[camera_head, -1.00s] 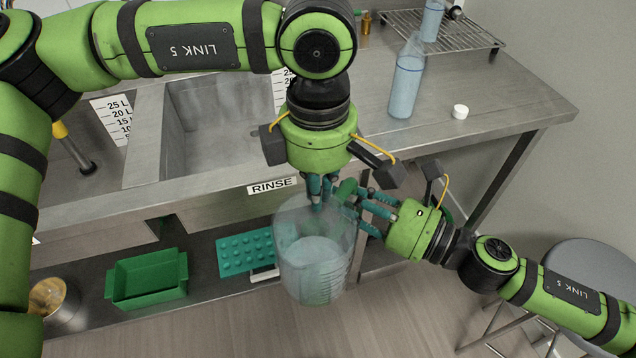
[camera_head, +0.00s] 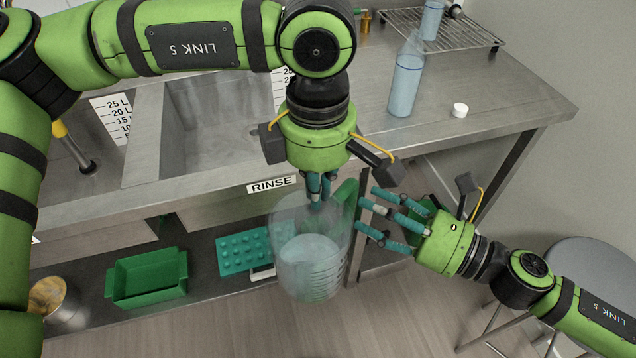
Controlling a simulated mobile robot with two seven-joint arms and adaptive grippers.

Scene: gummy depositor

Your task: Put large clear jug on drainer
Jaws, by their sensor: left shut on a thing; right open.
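The large clear jug (camera_head: 312,262) hangs in front of the counter with some clear liquid inside. My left gripper (camera_head: 318,190) is shut on the jug at its top edge and holds it from above. The jug's green handle (camera_head: 346,204) is on its right side. My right gripper (camera_head: 372,215) is open and empty, just right of the jug and apart from it. The wire rack that looks like the drainer (camera_head: 440,28) stands at the back right of the counter, with a bottle on it.
A blue-tinted bottle (camera_head: 406,82) and a white cap (camera_head: 460,110) stand on the counter in front of the rack. A sink (camera_head: 215,125) is at the left. A green bin (camera_head: 148,280) and a teal mould (camera_head: 243,252) lie on the lower shelf. A grey stool (camera_head: 590,270) stands at the right.

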